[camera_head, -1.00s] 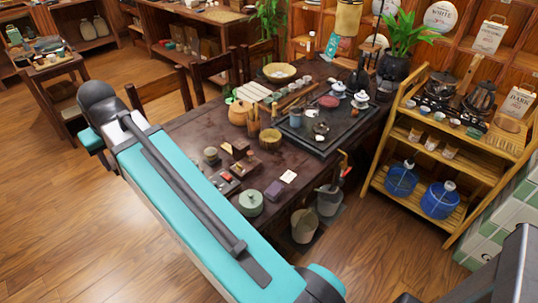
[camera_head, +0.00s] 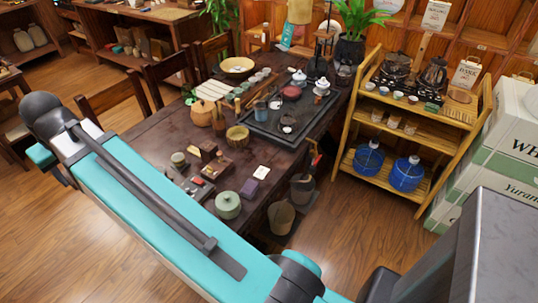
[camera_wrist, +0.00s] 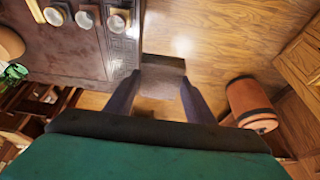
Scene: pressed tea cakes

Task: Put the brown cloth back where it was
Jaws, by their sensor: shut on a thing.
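My gripper (camera_wrist: 160,88) shows in the wrist view, its two dark fingers reaching up from the bottom centre. It is shut on a grey-brown, folded-looking piece, which I take to be the brown cloth (camera_wrist: 163,67). The cloth lies between the fingertips, above the wooden floor and just right of a dark table's edge. In the head view, my gripper and the cloth are not visible; my arm crosses the lower left.
The dark tea table (camera_head: 150,142) carries a tray (camera_head: 262,130), cups and boxes. A bamboo rack (camera_head: 440,138) stands right of it, with stacked cartons (camera_head: 500,150) beyond. The wrist view shows an orange-brown cylinder (camera_wrist: 250,103) at right. Open floor (camera_head: 365,235) lies before the rack.

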